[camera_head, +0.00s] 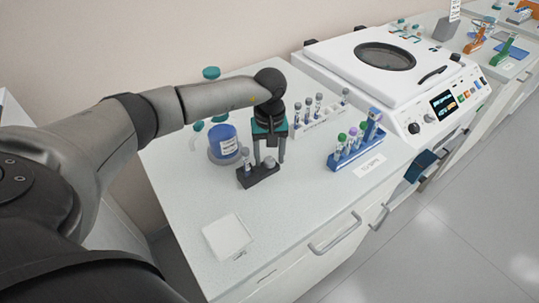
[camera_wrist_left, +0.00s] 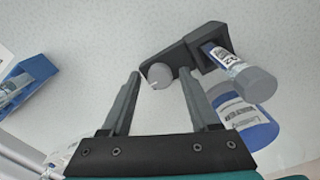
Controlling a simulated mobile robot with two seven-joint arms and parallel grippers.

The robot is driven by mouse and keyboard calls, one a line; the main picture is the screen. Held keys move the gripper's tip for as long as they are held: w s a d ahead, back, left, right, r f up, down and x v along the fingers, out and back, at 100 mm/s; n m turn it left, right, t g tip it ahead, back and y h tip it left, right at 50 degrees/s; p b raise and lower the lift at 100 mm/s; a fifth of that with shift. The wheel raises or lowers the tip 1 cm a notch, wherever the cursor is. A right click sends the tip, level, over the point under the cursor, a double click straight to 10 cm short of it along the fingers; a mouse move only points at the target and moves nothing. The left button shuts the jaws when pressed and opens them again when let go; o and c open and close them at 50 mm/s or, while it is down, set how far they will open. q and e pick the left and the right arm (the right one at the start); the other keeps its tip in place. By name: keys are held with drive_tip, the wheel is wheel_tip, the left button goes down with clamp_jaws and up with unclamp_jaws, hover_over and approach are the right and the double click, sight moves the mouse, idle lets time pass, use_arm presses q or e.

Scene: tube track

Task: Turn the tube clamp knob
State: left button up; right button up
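The tube clamp (camera_head: 258,178) is a small dark block on the bench, with a light grey round knob (camera_head: 268,162) on its right part. A capped, labelled tube (camera_head: 246,157) stands in its left part. My left gripper (camera_head: 269,160) points down over the clamp, open. In the left wrist view, the knob (camera_wrist_left: 160,76) lies between the two fingertips (camera_wrist_left: 160,73) with a gap on each side. There the tube (camera_wrist_left: 225,62) sits in the dark clamp (camera_wrist_left: 178,54), beyond the right finger. Whether the fingertips reach the knob's height is hard to tell. My right gripper is not in view.
A blue-labelled jar (camera_head: 224,143) stands close behind the clamp. A blue tube rack (camera_head: 357,148) is to the right, and a white rack (camera_head: 322,122) is behind. A white centrifuge (camera_head: 400,75) stands at the far right. A flat white pad (camera_head: 228,237) lies in front.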

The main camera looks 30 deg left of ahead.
use_arm(q)
clamp_jaws()
drive_tip(key=shift+n, duration=0.3)
idle(0.3)
drive_tip(key=n, duration=0.3)
drive_tip(key=shift+b, duration=0.4)
drive_tip(key=n, duration=0.5)
drive_tip(key=shift+w, duration=0.1)
drive_tip(key=n, duration=0.4)
drive_tip(key=shift+r+n, duration=0.1)
drive_tip(key=shift+n, duration=0.2)
drive_tip(key=n, duration=0.4)
drive_tip(key=shift+a+n+p, duration=0.1)
drive_tip(key=shift+n+p, duration=0.2)
drive_tip(key=shift+p, duration=0.1)
